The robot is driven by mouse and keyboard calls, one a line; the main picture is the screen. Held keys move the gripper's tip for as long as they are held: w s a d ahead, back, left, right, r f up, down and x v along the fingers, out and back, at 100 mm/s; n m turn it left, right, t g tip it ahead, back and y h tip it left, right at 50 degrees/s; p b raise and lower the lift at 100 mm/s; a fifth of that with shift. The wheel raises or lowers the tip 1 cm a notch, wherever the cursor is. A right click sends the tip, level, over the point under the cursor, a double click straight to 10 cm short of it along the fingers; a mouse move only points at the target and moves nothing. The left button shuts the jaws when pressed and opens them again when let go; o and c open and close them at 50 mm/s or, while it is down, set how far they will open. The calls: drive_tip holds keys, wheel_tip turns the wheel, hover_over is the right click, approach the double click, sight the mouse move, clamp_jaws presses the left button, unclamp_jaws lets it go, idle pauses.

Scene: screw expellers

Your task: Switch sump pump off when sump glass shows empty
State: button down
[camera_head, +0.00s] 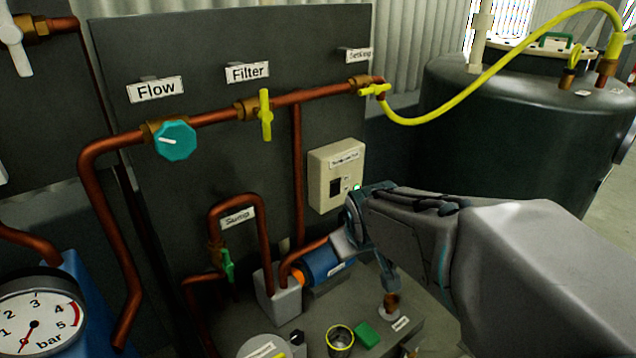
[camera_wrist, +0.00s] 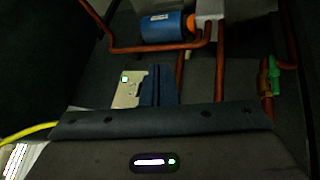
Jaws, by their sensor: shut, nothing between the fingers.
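A beige switch box (camera_head: 325,160) with a dark rocker is fixed to the dark panel. A small green light glows at its lower right, partly beside my gripper. My gripper (camera_head: 352,212) is shut and empty, close to the box's lower right side; I cannot tell whether it touches. In the wrist view the shut fingers (camera_wrist: 158,82) cover part of the beige box (camera_wrist: 127,92), and its green light shows. A blue pump (camera_head: 326,264) lies below the box. A yellow-rimmed round vessel (camera_head: 340,341) stands at the bottom; whether it is the sump glass, and its level, I cannot tell.
Copper pipes run across the panel, with a teal Flow knob (camera_head: 174,140), a yellow Filter valve (camera_head: 265,115) and a green valve (camera_head: 227,265) under the Sump label (camera_head: 237,218). A pressure gauge (camera_head: 38,322) is lower left. A yellow hose (camera_head: 490,72) reaches a dark tank (camera_head: 500,130).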

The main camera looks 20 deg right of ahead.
sight(338, 185)
drive_tip(key=w+d+f+n+t+b, duration=0.2)
drive_tip(key=w+d+n+t+b, duration=0.25)
drive_tip(key=w, duration=0.45)
drive_tip(key=w+d+f+n+t+b, duration=0.25)
drive_tip(key=w+d, duration=0.35)
drive_tip(key=w, duration=0.3)
drive_tip(key=w+d+f+n+t+y+b, duration=0.3)
drive_tip(key=f+n+y+b, duration=0.4)
drive_tip(key=n, duration=0.6)
drive_tip(key=shift+w+d+f+t+y+b, duration=0.15)
drive_tip(key=shift+d+f+t+y+b, duration=0.2)
drive_tip(key=shift+d+f+t+y, duration=0.55)
drive_tip(key=shift+a+r, duration=0.1)
drive_tip(key=shift+a, duration=0.15)
drive_tip(key=x, duration=1.3)
drive_tip(key=shift+w+a, duration=0.35)
drive_tip(key=shift+w, duration=0.1)
